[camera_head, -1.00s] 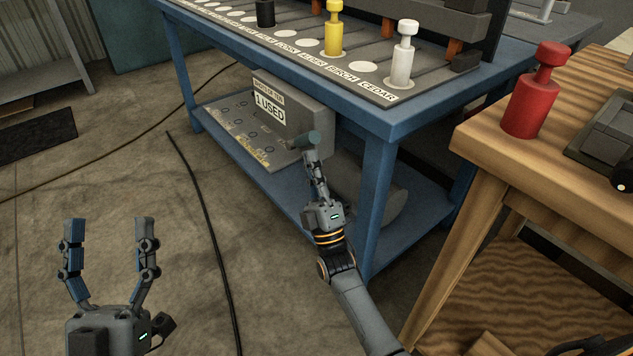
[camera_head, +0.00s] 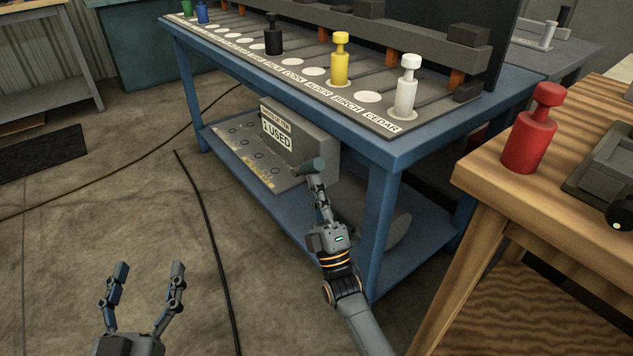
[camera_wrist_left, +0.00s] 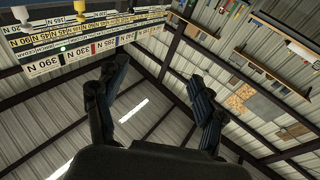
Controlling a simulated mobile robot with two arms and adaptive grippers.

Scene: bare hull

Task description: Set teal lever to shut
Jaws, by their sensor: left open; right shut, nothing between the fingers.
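A dull teal cylinder (camera_head: 311,167), which looks like the lever's grip, sticks out from the front of a grey box (camera_head: 318,144) on the lower shelf of the blue bench. The box carries a label reading "1 USED". My right gripper (camera_head: 316,181) is shut with its fingertips right at the cylinder; whether they touch it I cannot tell. The fingers hide part of the lever's root. My left gripper (camera_head: 148,268) is open and empty, pointing up over the floor at lower left. Its two spread fingers also show in the left wrist view (camera_wrist_left: 160,95).
The blue bench (camera_head: 385,155) holds black, yellow and white pegs (camera_head: 407,88) on a labelled board. Its front leg (camera_head: 377,220) stands close to my right forearm. A wooden table (camera_head: 475,165) with a red peg (camera_head: 530,140) is at right. A cable crosses open floor.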

